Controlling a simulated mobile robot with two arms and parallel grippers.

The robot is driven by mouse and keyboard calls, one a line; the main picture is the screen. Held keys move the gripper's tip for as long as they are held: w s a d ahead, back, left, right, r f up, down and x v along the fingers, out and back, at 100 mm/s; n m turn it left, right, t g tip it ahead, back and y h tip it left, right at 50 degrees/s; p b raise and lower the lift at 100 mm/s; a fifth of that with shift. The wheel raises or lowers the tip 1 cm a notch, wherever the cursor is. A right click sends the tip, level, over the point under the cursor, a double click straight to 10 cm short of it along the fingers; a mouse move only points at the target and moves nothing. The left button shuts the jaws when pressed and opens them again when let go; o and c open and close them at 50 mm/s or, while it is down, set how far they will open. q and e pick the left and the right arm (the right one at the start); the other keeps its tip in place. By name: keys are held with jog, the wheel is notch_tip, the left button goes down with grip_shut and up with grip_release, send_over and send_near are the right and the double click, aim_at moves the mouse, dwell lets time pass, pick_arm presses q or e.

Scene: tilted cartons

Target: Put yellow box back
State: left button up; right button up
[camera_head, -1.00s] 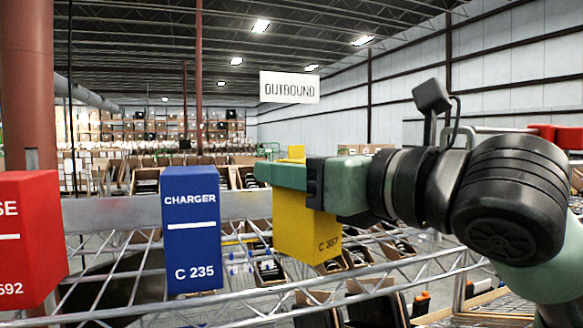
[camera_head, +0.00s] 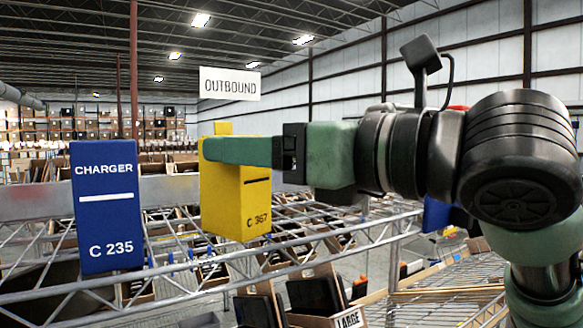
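The yellow box (camera_head: 234,205), marked C 367, is upright above the wire rack, right of the blue CHARGER box. My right gripper (camera_head: 240,150), on the arm coming in from the right, has a green finger across the upper front of the yellow box. The box top shows above and behind this finger, so the box sits between the fingers. The far finger is hidden behind the box. I cannot tell whether the box bottom touches the rack. My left gripper is not in view.
The blue CHARGER box (camera_head: 106,207), marked C 235, stands at the left, with a gap to the yellow box. The wire rack (camera_head: 330,250) runs across the front. Cartons, one marked LARGE (camera_head: 349,319), lie below. An OUTBOUND sign (camera_head: 230,84) hangs behind.

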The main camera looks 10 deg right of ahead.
jog(key=b+v, duration=0.1)
jog(key=v, duration=0.5)
dwell(0.3)
